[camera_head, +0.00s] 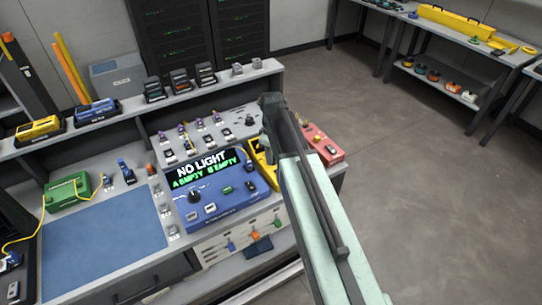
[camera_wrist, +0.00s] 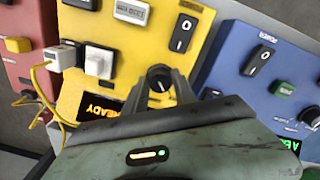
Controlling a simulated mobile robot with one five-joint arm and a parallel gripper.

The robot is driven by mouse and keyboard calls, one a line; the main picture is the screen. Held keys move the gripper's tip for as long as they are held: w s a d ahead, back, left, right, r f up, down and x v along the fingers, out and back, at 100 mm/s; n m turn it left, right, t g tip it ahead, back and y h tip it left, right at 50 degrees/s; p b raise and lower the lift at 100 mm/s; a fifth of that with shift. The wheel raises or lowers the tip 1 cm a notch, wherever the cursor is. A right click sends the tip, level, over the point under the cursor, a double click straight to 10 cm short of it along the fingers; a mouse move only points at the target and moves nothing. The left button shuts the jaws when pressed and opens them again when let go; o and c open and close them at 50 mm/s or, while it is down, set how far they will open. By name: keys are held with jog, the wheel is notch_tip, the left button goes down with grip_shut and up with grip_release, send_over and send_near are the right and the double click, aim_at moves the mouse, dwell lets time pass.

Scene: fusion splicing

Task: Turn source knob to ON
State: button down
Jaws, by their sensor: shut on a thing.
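In the wrist view a round black knob (camera_wrist: 160,75) sits on the yellow unit (camera_wrist: 120,60). My gripper (camera_wrist: 161,78) is shut on this knob, with a dark finger at each side. A pale mark shows on the knob face; I cannot read any ON or OFF label by it. An orange display reading READY (camera_wrist: 98,108) is on the yellow unit, partly hidden by my wrist. In the head view the yellow unit (camera_head: 261,166) is mostly hidden behind my arm, and my fingertips are hidden there.
A blue unit (camera_head: 215,200) stands left of the yellow one, its screen reading NO LIGHT, A EMPTY, B EMPTY. A red unit (camera_head: 325,146) is on the other side. A white plug (camera_wrist: 66,55) with a yellow cable is near the knob. Open floor (camera_head: 430,180) lies right.

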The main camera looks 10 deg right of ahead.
jog(key=m, duration=0.4)
jog(key=shift+s+a, duration=0.1)
jog(key=shift+s, duration=0.05)
jog(key=m, duration=0.4)
jog(key=shift+m, duration=0.4)
jog(key=m, duration=0.4)
jog(key=shift+g, duration=0.3)
jog(key=shift+a+m, duration=0.1)
jog(key=shift+m, duration=1.7)
jog(key=c, duration=1)
grip_release()
